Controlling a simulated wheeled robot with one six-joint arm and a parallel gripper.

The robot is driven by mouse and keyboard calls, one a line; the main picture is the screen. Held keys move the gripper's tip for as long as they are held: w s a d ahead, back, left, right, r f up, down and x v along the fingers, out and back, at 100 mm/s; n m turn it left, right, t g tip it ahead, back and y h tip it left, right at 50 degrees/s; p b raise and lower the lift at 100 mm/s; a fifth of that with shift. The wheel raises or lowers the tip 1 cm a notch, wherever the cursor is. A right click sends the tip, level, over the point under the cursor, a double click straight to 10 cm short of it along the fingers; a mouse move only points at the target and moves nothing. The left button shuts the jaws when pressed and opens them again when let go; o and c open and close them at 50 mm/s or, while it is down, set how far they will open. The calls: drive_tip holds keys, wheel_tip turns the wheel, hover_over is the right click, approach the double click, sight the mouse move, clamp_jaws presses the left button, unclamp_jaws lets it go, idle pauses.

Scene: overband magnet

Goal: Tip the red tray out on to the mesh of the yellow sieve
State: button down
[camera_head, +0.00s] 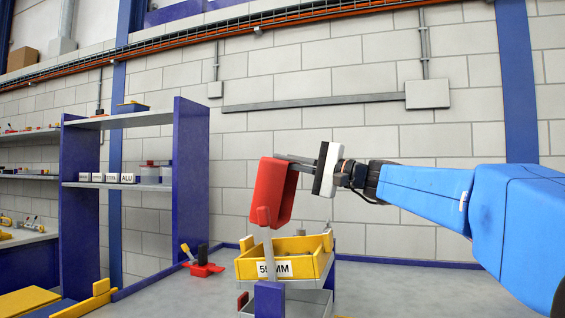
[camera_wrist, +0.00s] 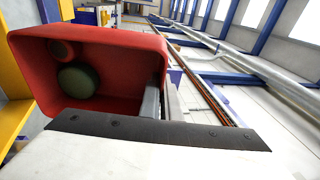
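The red tray (camera_head: 272,192) is held steeply tilted, nearly on end, above the yellow sieve (camera_head: 245,270). My gripper (camera_head: 294,160) is shut on its upper edge. In the wrist view the tray (camera_wrist: 110,42) shows its inside, with a dark green round piece (camera_wrist: 77,80) and a smaller reddish round piece (camera_wrist: 62,50) in it. The gripper's fingers (camera_wrist: 162,100) meet the tray wall at its right. The sieve has a white label, partly covered by a grey upright, that seems to read "55 MM". Its mesh is hidden behind the front wall.
The sieve sits on a stand with a grey lower tray (camera_head: 300,301). A blue shelf unit (camera_head: 190,185) stands to the left, with labelled boxes on it. A red object with a yellow handle (camera_head: 202,269) lies on the grey surface left of the sieve.

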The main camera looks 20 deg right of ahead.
idle(0.3)
drive_tip(key=shift+s+d+f+m+t+y, duration=0.15)
drive_tip(key=shift+s+d+t+y, duration=0.25)
drive_tip(key=shift+s+d+t, duration=0.25)
drive_tip(key=shift+s+d+f+m+t+y, duration=0.15)
drive_tip(key=shift+s+d+t+y, duration=0.25)
drive_tip(key=shift+d, duration=0.45)
drive_tip(key=shift+r+g, duration=0.2)
drive_tip(key=shift+g, duration=0.05)
drive_tip(key=shift+r+n+g+h, duration=0.25)
drive_tip(key=shift+r+g+h, duration=0.2)
drive_tip(key=shift+g+h, duration=0.55)
drive_tip(key=shift+r+n+g+h, duration=0.25)
drive_tip(key=shift+r+g+h, duration=0.2)
drive_tip(key=shift+g+h, duration=0.5)
drive_tip(key=shift+r+g+h, duration=0.5)
drive_tip(key=shift+g+h, duration=0.4)
drive_tip(key=shift+h, duration=0.2)
drive_tip(key=shift+r+g+h, duration=0.5)
drive_tip(key=shift+g+h, duration=0.35)
drive_tip(key=shift+h, duration=0.2)
drive_tip(key=shift+f, duration=0.1)
